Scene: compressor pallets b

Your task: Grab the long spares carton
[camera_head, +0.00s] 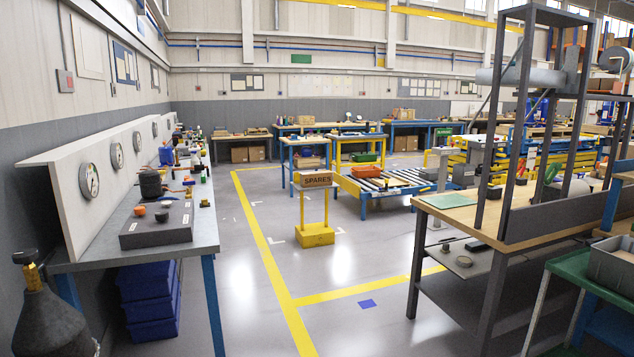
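The spares carton (317,180) is a brown box with dark "SPARES" lettering on its front. It rests on a small stand with a light top, yellow posts and a yellow base (315,236), in the middle of the head view and some way ahead across the floor. Neither of my grippers shows in this view.
A grey bench (206,236) with gauges and tools runs along the left wall. A wooden-topped workbench (462,207) with a dark frame stands at right. A roller conveyor (378,184) lies behind the stand. Grey floor (235,282) with yellow lines is clear between.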

